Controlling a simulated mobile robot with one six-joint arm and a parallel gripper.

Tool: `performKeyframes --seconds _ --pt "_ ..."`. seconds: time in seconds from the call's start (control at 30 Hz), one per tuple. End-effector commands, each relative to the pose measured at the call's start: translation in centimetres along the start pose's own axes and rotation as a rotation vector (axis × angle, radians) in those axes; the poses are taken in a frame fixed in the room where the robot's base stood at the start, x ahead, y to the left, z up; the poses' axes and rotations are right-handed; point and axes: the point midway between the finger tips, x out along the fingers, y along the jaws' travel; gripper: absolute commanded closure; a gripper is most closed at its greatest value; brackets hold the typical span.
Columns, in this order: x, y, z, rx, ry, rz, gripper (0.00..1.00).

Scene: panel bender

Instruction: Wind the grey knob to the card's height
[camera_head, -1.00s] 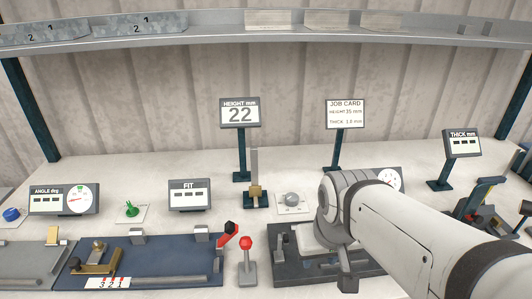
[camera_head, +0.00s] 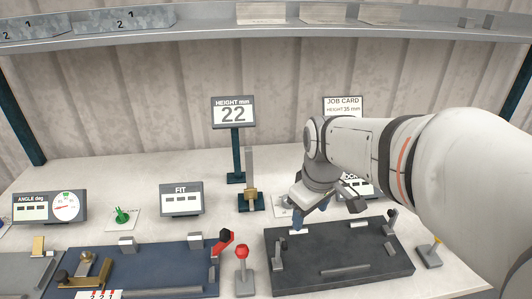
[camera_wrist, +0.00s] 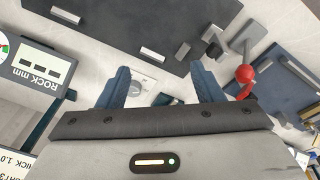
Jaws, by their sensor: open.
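The height display (camera_head: 233,113) reads 22. The job card (camera_head: 343,106) shows HEIGHT 35 mm in the head view; its lower part is hidden behind my arm. The grey knob's pale plate (camera_head: 281,207) shows beside my gripper (camera_head: 311,213), which covers the knob there. In the wrist view the grey knob (camera_wrist: 148,84) appears small on its plate, between the two blue fingers of my gripper (camera_wrist: 160,70). The fingers are apart and empty. Contact with the knob is not visible. An upright gauge with a brass slider (camera_head: 250,193) stands left of the knob plate.
A red-topped lever (camera_head: 242,253) stands in front of the gauge. A dark fixture plate (camera_head: 340,262) lies in front of my gripper. A blue fixture board (camera_head: 150,268) and a FIT display (camera_head: 181,198) are at left. A shelf (camera_head: 220,37) runs overhead.

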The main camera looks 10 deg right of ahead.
Motion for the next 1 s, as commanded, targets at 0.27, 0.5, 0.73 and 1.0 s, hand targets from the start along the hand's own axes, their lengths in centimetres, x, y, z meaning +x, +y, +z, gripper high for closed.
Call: performKeyframes --seconds 0.27,0.5,0.73,1.0 --pt "2.8 4.6 -7.5 -0.592 -0.053 -0.063 0.40" --pt "6.6 7.7 -12.8 -1.065 -0.065 -0.130 0.40" --pt "9.2 9.2 -15.3 -1.324 -0.060 -0.171 0.40" --pt "11.6 9.2 -15.4 -1.377 -0.058 -0.182 0.40"
